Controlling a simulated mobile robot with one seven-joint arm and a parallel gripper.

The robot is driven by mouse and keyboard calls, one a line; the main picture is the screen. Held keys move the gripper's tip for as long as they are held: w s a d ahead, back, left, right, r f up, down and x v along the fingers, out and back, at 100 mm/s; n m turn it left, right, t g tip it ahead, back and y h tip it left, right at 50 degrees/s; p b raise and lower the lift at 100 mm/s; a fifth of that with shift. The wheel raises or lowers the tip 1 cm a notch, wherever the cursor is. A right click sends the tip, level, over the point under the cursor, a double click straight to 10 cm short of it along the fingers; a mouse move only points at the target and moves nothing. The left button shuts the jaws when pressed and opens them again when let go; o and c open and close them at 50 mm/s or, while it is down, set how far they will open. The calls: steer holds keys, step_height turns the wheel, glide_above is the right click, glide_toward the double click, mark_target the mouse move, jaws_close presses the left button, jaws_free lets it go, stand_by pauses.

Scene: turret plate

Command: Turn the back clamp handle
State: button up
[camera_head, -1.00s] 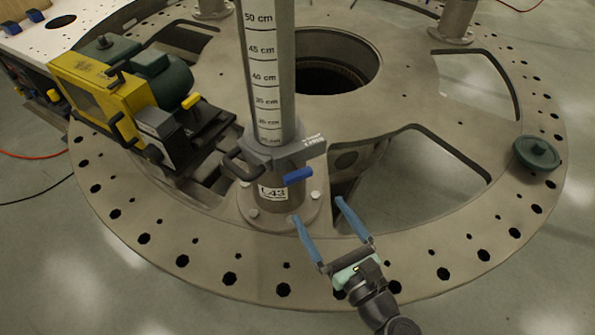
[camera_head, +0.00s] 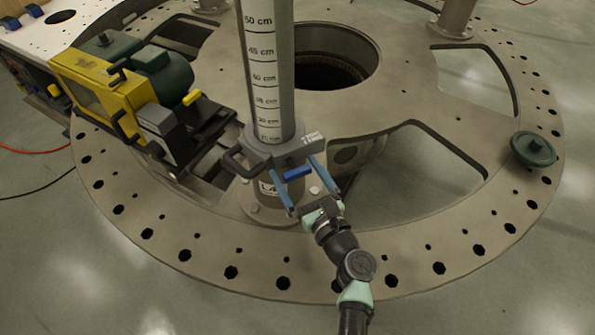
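A grey clamp (camera_head: 277,150) is fitted around the upright post (camera_head: 268,70), which is marked in centimetres. A black loop handle (camera_head: 237,164) sticks out at the clamp's left side. A short blue handle (camera_head: 297,174) sits on the clamp's near face. I cannot tell which is the back clamp handle; the clamp's far side is hidden by the post. My gripper (camera_head: 292,169) is open, with its two blue fingers pointing at the clamp. The blue handle shows between the fingers. I cannot tell whether either finger touches it.
The post stands on a bolted flange on a large round metal plate (camera_head: 215,255) with holes along its rim and wide cut-outs. A yellow and green machine (camera_head: 125,85) is close at the left. A green knob (camera_head: 533,149) is on the right rim. Room in front is clear.

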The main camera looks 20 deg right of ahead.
steer(key=c, duration=1.2)
steer(key=shift+o, duration=0.2)
steer(key=shift+f+n+b, duration=0.1)
steer(key=shift+n+b, duration=0.2)
steer(key=n+b, duration=0.3)
steer(key=shift+f+n, duration=0.1)
steer(key=shift+n, duration=0.2)
steer(key=n+b, duration=0.4)
steer(key=n, duration=0.1)
steer(key=shift+d, duration=0.1)
steer(key=n+b, duration=0.4)
steer(key=n, duration=0.1)
steer(key=shift+r+n+b, duration=0.25)
steer(key=shift+n+b, duration=1.3)
steer(key=shift+n, duration=0.25)
